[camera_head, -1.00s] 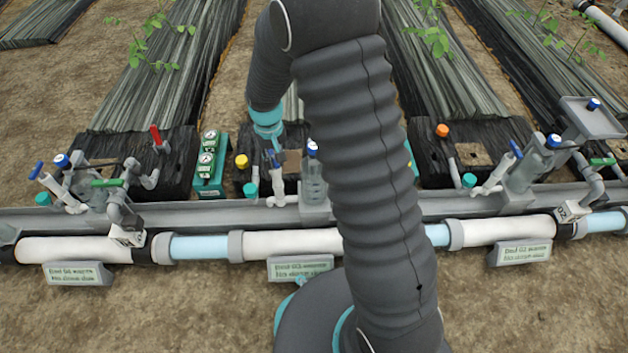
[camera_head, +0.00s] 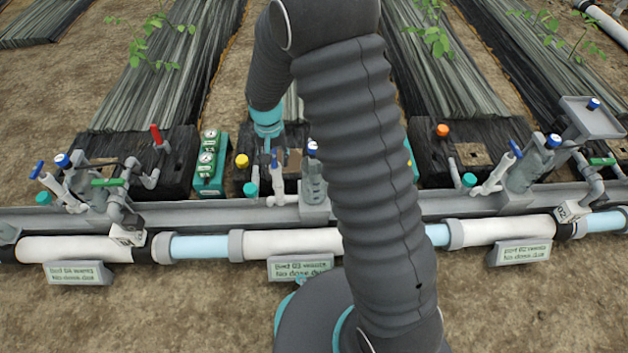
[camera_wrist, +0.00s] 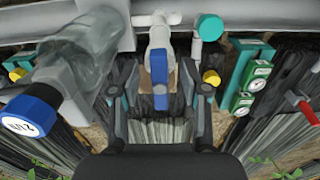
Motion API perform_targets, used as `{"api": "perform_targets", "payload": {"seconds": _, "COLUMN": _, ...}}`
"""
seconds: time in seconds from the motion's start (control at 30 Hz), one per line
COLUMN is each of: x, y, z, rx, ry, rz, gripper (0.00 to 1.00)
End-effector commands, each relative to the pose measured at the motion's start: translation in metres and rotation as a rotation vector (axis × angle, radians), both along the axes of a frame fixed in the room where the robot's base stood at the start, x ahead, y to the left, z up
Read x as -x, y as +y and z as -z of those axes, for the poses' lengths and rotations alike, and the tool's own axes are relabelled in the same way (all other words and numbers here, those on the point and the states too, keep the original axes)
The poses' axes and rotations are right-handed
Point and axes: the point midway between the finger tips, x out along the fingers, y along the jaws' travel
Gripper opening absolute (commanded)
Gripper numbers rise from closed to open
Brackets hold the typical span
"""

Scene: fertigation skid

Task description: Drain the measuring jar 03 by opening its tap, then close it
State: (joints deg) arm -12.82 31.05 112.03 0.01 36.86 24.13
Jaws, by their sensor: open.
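Measuring jar 03 (camera_head: 314,184) is a clear grey cylinder with a blue-rimmed cap, standing on the metal rail left of my arm. In the wrist view the jar (camera_wrist: 75,60) is at the upper left, with its blue cap nearest. The tap's blue lever (camera_head: 275,158) sits on a white pipe just left of the jar. In the wrist view the lever (camera_wrist: 159,82) points along the view, between my fingers. My gripper (camera_wrist: 160,92) is open, one finger on each side of the lever, with gaps visible. In the head view my gripper (camera_head: 270,142) is small above the tap.
A teal-capped stub (camera_head: 251,188) and a green gauge block (camera_head: 209,165) stand left of the tap. Similar jar and tap sets stand at far left (camera_head: 62,162) and right (camera_head: 552,140). A sign (camera_head: 300,267) stands in front of the white pipe. Bare soil lies in front.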

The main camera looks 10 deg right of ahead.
Motion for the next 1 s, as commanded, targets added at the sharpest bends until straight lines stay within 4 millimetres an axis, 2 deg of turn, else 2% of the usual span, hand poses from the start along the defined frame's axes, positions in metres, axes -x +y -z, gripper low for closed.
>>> {"api": "perform_targets", "payload": {"seconds": 0.17, "x": 0.000, "y": 0.000, "z": -0.010, "rx": 0.000, "ry": 0.000, "rz": -0.001, "gripper": 0.46}}
{"api": "perform_targets", "payload": {"seconds": 0.83, "x": 0.000, "y": 0.000, "z": -0.095, "rx": 0.000, "ry": 0.000, "rz": -0.002, "gripper": 0.46}}
{"api": "perform_targets", "payload": {"seconds": 1.0, "x": 0.000, "y": 0.000, "z": -0.101, "rx": 0.000, "ry": 0.001, "rz": -0.002, "gripper": 0.46}}
